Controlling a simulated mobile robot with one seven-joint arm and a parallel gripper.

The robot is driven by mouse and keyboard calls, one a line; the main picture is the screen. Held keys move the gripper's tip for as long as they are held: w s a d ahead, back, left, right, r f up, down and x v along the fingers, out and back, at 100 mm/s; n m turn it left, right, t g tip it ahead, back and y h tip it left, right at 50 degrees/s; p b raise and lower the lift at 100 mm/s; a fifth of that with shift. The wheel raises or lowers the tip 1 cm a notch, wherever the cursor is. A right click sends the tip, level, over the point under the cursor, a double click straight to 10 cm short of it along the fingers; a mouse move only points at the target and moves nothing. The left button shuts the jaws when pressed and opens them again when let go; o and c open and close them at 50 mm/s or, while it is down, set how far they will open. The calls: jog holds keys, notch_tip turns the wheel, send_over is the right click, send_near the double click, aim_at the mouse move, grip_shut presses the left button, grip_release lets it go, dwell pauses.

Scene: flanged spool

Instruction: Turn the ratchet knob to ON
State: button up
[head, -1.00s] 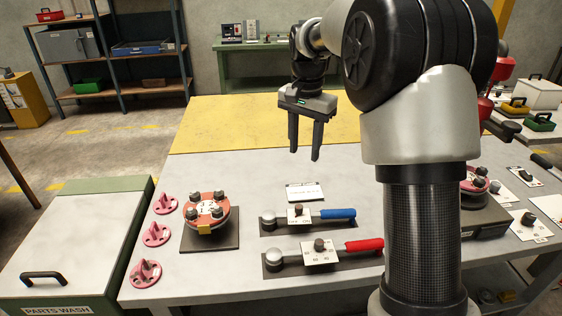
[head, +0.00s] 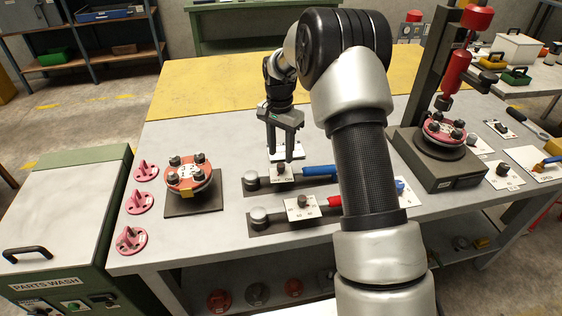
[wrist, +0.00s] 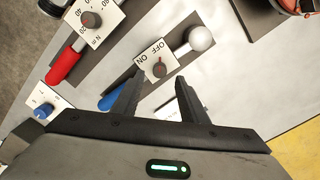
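The ratchet knob (wrist: 159,69) is a small dark round knob on a white plate (wrist: 147,57) marked OFF and ON. The plate sits on the blue-handled wrench (head: 318,171), which lies on a dark base on the table. In the wrist view the knob shows between and just beyond the fingertips; which mark it points to is too small to tell. My gripper (head: 281,152) is open and empty, pointing down above the knob plate. Its two fingers (wrist: 160,82) are spread apart.
A red-handled wrench (head: 333,203) with its own knob plate lies nearer the front. A flanged spool (head: 190,176) on a dark base stands left, beside several pink parts. A press (head: 440,170) stands right. The yellow area (head: 200,85) behind is clear.

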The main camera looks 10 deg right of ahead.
aim_at(281, 164)
jog(key=shift+f, duration=2.35)
grip_shut()
